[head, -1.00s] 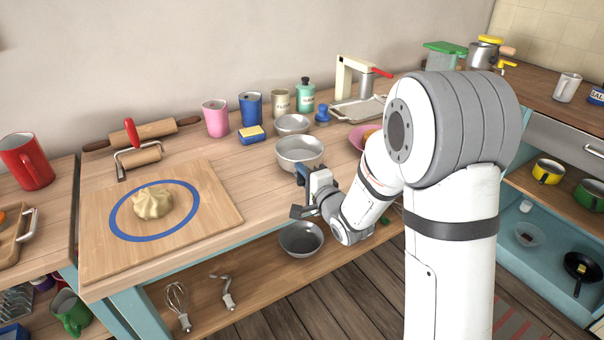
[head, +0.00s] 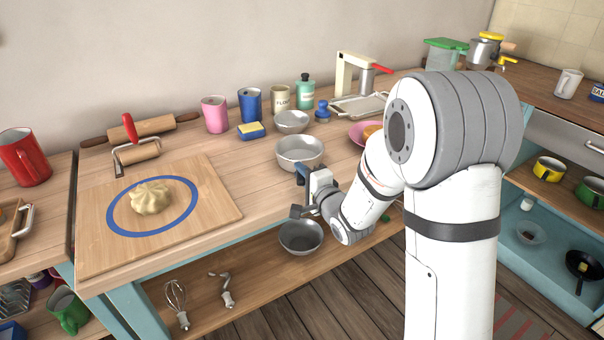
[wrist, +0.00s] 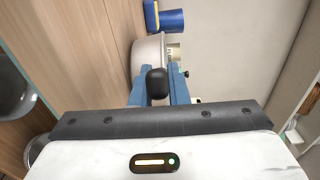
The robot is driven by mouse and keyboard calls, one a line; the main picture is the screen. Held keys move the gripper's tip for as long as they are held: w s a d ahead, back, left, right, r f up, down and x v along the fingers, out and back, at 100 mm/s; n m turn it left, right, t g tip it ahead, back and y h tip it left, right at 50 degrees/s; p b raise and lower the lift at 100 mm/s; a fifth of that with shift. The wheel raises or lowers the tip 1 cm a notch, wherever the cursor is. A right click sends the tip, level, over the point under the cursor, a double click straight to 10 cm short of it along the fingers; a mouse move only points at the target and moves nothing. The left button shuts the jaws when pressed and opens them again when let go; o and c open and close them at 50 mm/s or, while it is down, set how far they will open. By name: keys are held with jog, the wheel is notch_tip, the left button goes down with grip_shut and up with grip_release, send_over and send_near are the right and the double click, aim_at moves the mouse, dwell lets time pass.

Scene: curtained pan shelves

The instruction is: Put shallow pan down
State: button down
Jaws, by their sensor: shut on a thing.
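The shallow pan (head: 299,153) is a round grey metal pan at the front edge of the wooden counter in the head view. My gripper (head: 304,174) is at its near side. In the wrist view, my gripper (wrist: 157,84) has its blue fingers shut on the pan's dark handle, seen end-on, with the pan's pale metal wall (wrist: 147,54) beyond. The pan looks upright and level. I cannot tell whether its base touches the counter. Its far underside is hidden.
A smaller metal bowl (head: 291,121) stands close behind the pan. Bare counter (head: 251,170) lies between the pan and the cutting board (head: 215,217). Another bowl (head: 301,238) is on the shelf below.

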jog(key=shift+f+b, duration=0.25)
jog(key=shift+b, duration=0.1)
jog(key=c, duration=1.3)
grip_release()
jog(key=shift+c, duration=0.4)
jog(key=c, duration=0.3)
jog(key=shift+s+d, duration=0.1)
jog(key=shift+c, duration=0.2)
jog(key=shift+v, duration=1.4)
jog(key=shift+s+d, duration=0.1)
jog(key=shift+b+v, duration=0.55)
jog(key=shift+v, duration=1.05)
